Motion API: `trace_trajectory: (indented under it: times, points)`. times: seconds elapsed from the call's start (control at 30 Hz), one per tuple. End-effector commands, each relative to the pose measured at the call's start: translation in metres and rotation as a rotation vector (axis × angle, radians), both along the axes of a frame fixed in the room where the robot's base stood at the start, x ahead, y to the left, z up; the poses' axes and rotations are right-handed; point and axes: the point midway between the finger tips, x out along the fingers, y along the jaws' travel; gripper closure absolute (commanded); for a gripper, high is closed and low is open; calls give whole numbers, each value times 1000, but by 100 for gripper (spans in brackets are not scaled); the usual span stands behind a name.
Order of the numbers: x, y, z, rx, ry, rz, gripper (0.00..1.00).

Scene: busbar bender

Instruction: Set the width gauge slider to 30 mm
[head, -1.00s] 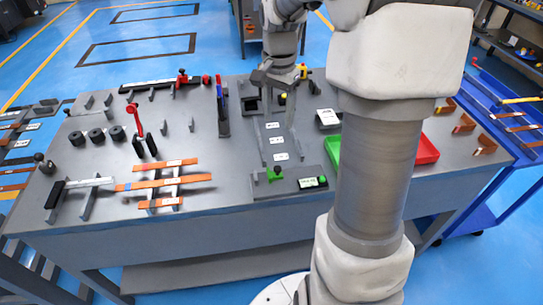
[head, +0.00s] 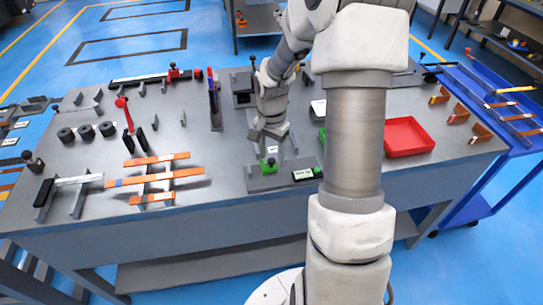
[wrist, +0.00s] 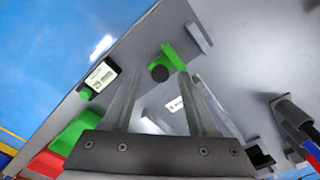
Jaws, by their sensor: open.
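The width gauge lies at the front edge of the bench. Its green slider (head: 268,164) carries a dark knob, and a small display (head: 303,174) with unreadable text sits to its right. My gripper (head: 269,152) points down just above the slider. In the wrist view its two fingers (wrist: 160,80) are apart, with the knob in the gap between their tips. I cannot tell whether they touch it.
A red tray (head: 408,137) stands to the right, with a green tray (head: 322,137) mostly hidden behind my arm. Orange bars on stands (head: 155,182) are to the left.

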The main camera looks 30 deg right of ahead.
Motion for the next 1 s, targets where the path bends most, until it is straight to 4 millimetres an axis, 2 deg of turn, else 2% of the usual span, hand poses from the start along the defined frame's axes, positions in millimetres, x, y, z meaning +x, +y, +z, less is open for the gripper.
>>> trace_trajectory:
  times: [0.33,0.37,0.67,1.0]
  points:
    - [0,0,-5,0,-1,0,41]
    - [0,0,-5,0,-1,0,45]
    - [0,0,-5,0,-1,0,99]
    - [0,0,-5,-1,0,1,100]
